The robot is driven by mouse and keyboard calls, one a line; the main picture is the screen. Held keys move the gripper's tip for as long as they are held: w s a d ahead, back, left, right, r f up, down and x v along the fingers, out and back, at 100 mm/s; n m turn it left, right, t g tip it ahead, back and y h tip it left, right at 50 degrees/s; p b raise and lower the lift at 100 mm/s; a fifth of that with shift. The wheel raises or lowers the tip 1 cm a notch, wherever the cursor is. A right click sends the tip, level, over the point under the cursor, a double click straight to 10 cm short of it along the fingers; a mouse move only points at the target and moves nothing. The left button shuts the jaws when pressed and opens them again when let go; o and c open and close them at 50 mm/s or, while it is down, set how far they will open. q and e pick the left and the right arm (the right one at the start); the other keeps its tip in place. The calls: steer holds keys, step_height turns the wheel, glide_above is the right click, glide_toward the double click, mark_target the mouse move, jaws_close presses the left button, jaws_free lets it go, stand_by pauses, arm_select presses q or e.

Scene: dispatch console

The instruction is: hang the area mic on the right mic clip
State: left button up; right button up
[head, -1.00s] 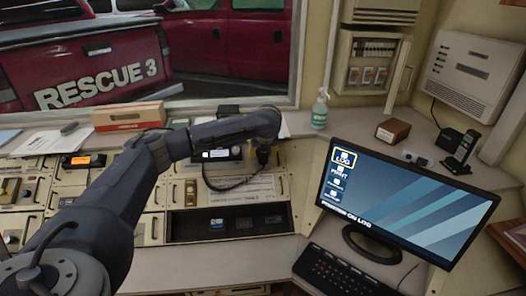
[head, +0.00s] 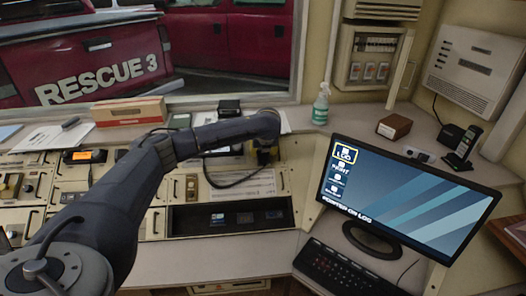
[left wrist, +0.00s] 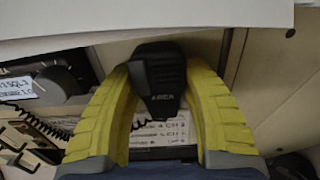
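The area mic (left wrist: 160,82) is a black hand mic marked "AREA" in the left wrist view. It sits between the yellow-padded fingers of my left gripper (left wrist: 160,75), which press against both its sides. In the head view my left gripper (head: 264,154) is over the right part of the console, just behind a printed sheet. A black cord (head: 232,183) loops from under my forearm to the gripper. The mic is mostly hidden in the head view. I cannot make out the right mic clip in either view. My right gripper is out of view.
The monitor (head: 400,200) and keyboard (head: 345,272) stand at the right. A long carton (head: 130,111) lies at the back left. The front desk strip is clear.

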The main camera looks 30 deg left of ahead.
arm_select(q)
steer(key=o, duration=0.5)
steer(key=v, duration=1.2)
